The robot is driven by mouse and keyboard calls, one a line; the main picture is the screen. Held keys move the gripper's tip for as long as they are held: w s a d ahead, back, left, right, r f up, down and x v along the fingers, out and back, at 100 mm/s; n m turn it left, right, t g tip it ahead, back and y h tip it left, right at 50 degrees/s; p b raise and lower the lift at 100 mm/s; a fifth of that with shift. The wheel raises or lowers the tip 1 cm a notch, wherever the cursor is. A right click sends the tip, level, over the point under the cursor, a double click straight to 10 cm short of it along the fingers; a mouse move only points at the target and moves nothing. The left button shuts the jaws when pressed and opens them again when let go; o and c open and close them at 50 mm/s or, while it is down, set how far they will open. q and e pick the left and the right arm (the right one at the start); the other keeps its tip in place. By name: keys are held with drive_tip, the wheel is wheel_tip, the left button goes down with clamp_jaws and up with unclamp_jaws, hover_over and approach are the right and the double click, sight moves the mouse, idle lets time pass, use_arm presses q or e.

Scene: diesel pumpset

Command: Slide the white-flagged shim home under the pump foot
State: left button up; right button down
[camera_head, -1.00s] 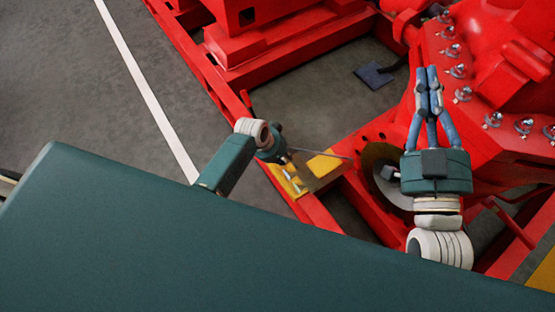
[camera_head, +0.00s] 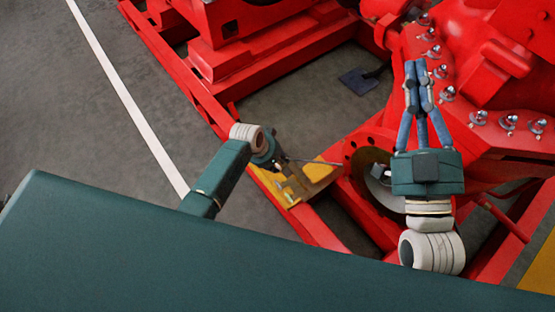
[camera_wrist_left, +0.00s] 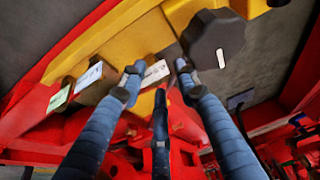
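In the left wrist view, several tagged pieces sit along a yellow bracket (camera_wrist_left: 110,48): a green-tagged one (camera_wrist_left: 58,98), a white-tagged one (camera_wrist_left: 88,77) and another pale-tagged one (camera_wrist_left: 155,73). I cannot tell for sure which is the white-flagged shim. My left gripper (camera_wrist_left: 158,78) has its fingers apart, with the pale tag showing between the tips; I see no clear grip on it. In the head view, my left gripper (camera_head: 268,155) is over the yellow bracket (camera_head: 315,172), its fingers mostly hidden. My right gripper (camera_head: 416,65) is beside the red pump housing, fingertips close together. The pump foot is not clearly identifiable.
A red base frame (camera_head: 190,85) runs around the bracket. A dark octagonal part (camera_wrist_left: 213,38) stands close to the left fingers. The bolted red housing (camera_head: 480,70) is right of my right gripper. Grey floor (camera_head: 60,110) is clear at left.

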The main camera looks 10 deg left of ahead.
use_arm(q)
drive_tip(key=v, duration=1.2)
drive_tip(key=shift+d, duration=0.25)
